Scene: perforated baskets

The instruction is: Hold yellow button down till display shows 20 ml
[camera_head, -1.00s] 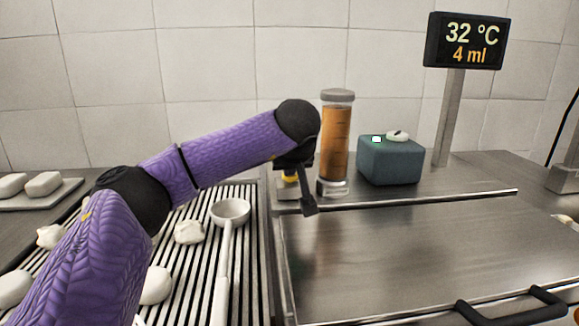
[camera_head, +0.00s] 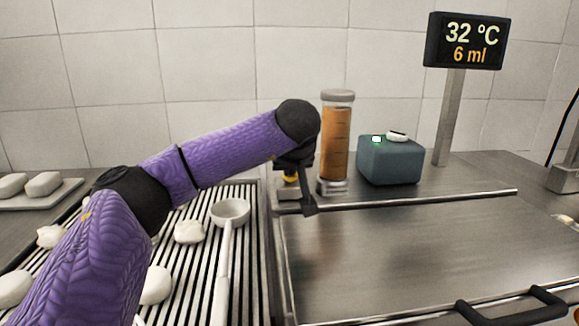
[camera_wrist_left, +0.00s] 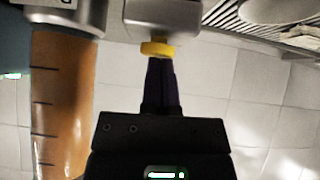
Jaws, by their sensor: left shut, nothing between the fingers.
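The display (camera_head: 467,41) at the upper right reads 32 °C and 6 ml. The yellow button (camera_head: 290,178) shows partly behind my left gripper, just left of the amber-filled cylinder (camera_head: 336,140). In the left wrist view the yellow button (camera_wrist_left: 158,48) sits on a pale metal housing, and the fingertips of my left gripper (camera_wrist_left: 161,66) meet it. The gripper is shut with nothing between its fingers. In the head view my left gripper (camera_head: 301,195) is partly hidden by its own wrist. My right gripper is not in view.
A blue-grey box (camera_head: 391,163) with a small lit screen stands right of the cylinder. A ladle (camera_head: 229,214) and white lumps (camera_head: 189,231) lie on the slatted grill at left. The steel plate (camera_head: 410,245) in front is clear. A black handle (camera_head: 512,309) is at lower right.

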